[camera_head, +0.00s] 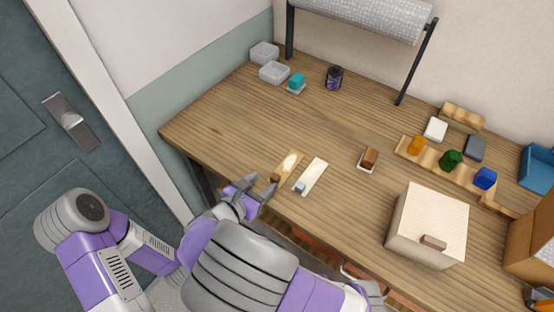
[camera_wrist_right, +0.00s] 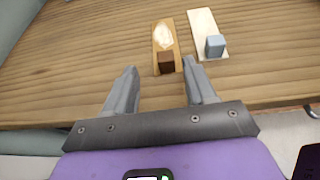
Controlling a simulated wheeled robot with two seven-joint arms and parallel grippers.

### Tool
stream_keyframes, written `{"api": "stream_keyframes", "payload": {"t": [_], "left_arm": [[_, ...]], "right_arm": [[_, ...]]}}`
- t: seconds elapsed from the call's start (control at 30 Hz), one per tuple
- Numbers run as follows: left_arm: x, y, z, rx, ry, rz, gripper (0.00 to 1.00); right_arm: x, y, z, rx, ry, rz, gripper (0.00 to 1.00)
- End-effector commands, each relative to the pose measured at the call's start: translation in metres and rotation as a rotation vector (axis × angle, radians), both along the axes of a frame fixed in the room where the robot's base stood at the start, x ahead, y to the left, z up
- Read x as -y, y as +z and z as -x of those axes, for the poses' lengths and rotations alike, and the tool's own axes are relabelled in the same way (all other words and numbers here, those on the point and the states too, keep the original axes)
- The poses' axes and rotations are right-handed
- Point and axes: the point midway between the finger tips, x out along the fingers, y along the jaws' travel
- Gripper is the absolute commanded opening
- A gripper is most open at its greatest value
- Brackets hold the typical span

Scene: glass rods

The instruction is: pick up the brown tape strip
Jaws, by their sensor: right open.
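The brown tape strip (camera_head: 292,159) lies flat near the table's front edge, with a pale shiny patch on it. A small dark brown block sits at its near end. It also shows in the right wrist view (camera_wrist_right: 156,50), just beyond the fingertips. My right gripper (camera_head: 256,190) is open and empty at the table edge, its fingers pointing at the strip's near end. In the right wrist view the brown block stands between and slightly beyond the fingertips. I cannot see my left gripper.
A cream strip (camera_head: 315,173) with a grey-blue block lies close to the right of the brown strip. A brown block on a small white base (camera_head: 368,160) stands further right, and a cream box (camera_head: 410,222) at front right. The table's left middle is clear.

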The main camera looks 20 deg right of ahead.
Motion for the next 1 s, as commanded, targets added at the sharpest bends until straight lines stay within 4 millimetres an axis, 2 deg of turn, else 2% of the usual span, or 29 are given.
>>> {"api": "stream_keyframes", "payload": {"t": [0.4, 0.53, 0.77, 1.0], "left_arm": [[0.000, -0.029, 0.000, -0.001, 0.001, 0.000, 0.49], [0.000, -0.032, 0.000, 0.000, 0.001, 0.000, 0.49], [0.000, -0.031, 0.000, 0.000, 0.001, 0.000, 0.49], [0.000, -0.031, 0.000, 0.000, 0.001, 0.000, 0.49]], "right_arm": [[0.042, -0.027, -0.030, -0.002, -0.006, 0.000, 0.55], [0.049, -0.029, -0.036, -0.002, -0.005, -0.001, 0.55], [0.050, -0.028, -0.037, -0.001, -0.003, -0.001, 0.55], [0.050, -0.028, -0.037, -0.002, -0.003, -0.002, 0.19]]}}
